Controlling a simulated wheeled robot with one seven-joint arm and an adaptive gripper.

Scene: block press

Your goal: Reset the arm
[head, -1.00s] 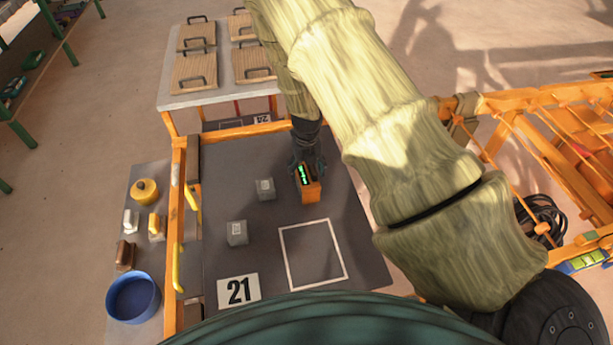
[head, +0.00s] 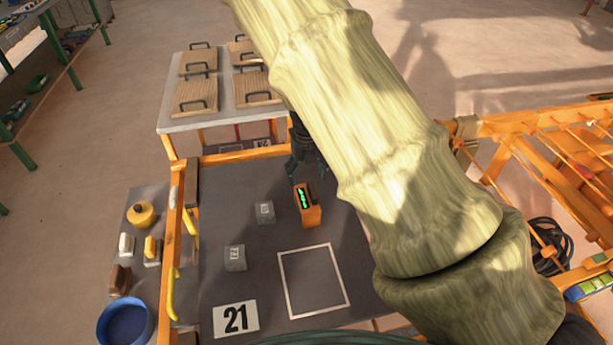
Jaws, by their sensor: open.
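My gripper (head: 305,170) is open and empty. It hangs above the far part of the dark table, just behind an orange block (head: 308,205) with a green lit display, and appears apart from it. My arm crosses the right half of the view and hides part of the table. Two grey blocks, a far one (head: 264,212) and a near one (head: 235,258), stand left of the orange block. A white square outline (head: 284,289) on the table is empty.
A plate marked 21 (head: 236,319) lies at the table's front left. An orange frame (head: 170,250) with yellow handles runs along the left edge. A blue bowl (head: 125,322) and a yellow round object (head: 141,214) sit beyond it. Wooden boards (head: 196,95) lie on a table behind.

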